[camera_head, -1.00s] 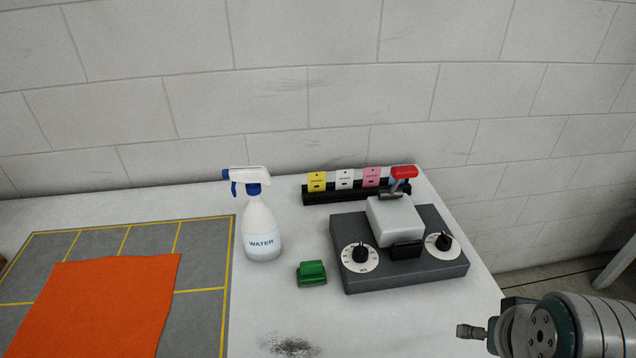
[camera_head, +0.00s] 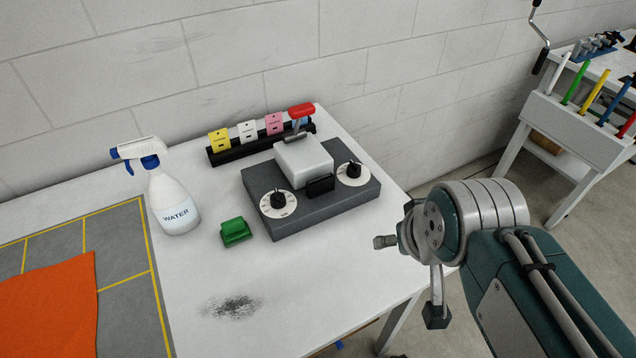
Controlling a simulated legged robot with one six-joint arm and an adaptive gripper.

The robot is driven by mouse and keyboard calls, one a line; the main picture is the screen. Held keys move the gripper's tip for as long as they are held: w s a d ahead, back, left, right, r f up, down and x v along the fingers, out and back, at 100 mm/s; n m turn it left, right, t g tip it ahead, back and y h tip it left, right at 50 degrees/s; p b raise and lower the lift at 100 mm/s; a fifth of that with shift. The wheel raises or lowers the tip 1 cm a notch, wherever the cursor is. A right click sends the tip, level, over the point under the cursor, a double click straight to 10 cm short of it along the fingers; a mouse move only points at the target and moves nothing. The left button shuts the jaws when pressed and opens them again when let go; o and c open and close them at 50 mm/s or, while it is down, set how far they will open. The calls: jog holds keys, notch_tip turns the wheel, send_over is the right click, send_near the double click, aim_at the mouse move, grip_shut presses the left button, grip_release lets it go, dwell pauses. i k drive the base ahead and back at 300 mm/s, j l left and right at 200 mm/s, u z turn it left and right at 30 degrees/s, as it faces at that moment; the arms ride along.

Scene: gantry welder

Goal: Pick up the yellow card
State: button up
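The yellow card (camera_head: 220,140) stands upright at the left end of a black rack (camera_head: 228,154) near the back of the white table. A white card (camera_head: 248,132) and a pink card (camera_head: 274,124) stand to its right in the same rack. My arm hides part of the gripper.
A grey box with dials (camera_head: 325,208) and a red-handled lever (camera_head: 301,110) stands in front of the rack. A spray bottle (camera_head: 172,205), a green block (camera_head: 235,232) and an orange cloth (camera_head: 45,305) are on the table (camera_head: 305,290). A tool bench (camera_head: 560,118) is at the far right.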

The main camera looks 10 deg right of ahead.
aim_at(220, 139)
jog(key=j+u, duration=0.3)
jog(key=i+u, duration=0.15)
jog(key=u, duration=0.3)
